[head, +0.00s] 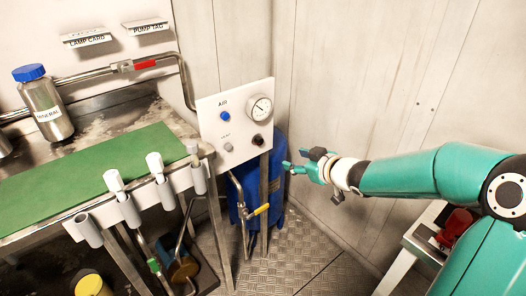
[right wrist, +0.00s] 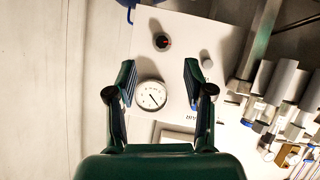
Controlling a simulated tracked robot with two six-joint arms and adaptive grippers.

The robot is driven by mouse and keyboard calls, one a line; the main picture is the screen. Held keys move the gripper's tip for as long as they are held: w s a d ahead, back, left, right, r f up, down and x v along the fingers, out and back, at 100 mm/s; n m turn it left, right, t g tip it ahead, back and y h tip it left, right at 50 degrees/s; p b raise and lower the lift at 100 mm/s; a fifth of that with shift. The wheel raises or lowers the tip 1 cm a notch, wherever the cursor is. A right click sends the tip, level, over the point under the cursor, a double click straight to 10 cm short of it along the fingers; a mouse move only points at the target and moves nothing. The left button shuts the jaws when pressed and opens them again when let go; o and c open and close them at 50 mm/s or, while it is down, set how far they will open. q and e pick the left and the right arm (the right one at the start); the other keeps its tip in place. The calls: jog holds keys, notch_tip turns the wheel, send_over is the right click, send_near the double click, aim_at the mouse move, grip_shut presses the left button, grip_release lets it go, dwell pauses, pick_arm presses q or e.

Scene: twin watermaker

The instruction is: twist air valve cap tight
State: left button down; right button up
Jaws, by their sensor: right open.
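A white panel marked AIR (head: 207,108) stands upright at the back. It carries a round gauge (head: 259,108), a blue cap (head: 225,117), a grey knob (head: 228,147) and a dark knob (head: 258,140). No label naming the air valve cap is readable. My right gripper (head: 296,161) is open and empty, to the right of the panel and apart from it. In the right wrist view, the gauge (right wrist: 151,95) shows between the open fingers; the dark knob (right wrist: 162,41) and grey knob (right wrist: 206,58) lie beyond. My left gripper is out of view.
A blue tank (head: 278,172) stands behind the panel, with a yellow-handled valve (head: 258,211) on a pipe below. A bench with a green mat (head: 90,165) and white holders (head: 122,205) is at left.

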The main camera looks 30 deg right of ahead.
jog(key=r, duration=0.2)
jog(key=b, duration=0.3)
send_near(261, 142)
jog(key=shift+t, duration=0.3)
jog(key=x, duration=0.7)
jog(key=shift+f, duration=0.35)
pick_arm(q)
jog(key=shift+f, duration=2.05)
pick_arm(e)
jog(key=shift+w+f, duration=0.2)
jog(key=shift+w, duration=0.45)
jog(key=shift+c, duration=0.3)
grip_shut()
jog(key=p, duration=0.5)
jog(key=m+y+p, duration=0.1)
jog(key=p, duration=0.4)
jog(key=shift+d+r+m+p, duration=0.15)
jog(key=shift+r+m+p, duration=0.15)
jog(key=shift+p, duration=0.1)
jog(key=shift+f+y, duration=0.15)
jog(key=shift+y, duration=0.15)
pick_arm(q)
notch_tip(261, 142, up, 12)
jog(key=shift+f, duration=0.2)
pick_arm(e)
jog(key=shift+f, duration=0.15)
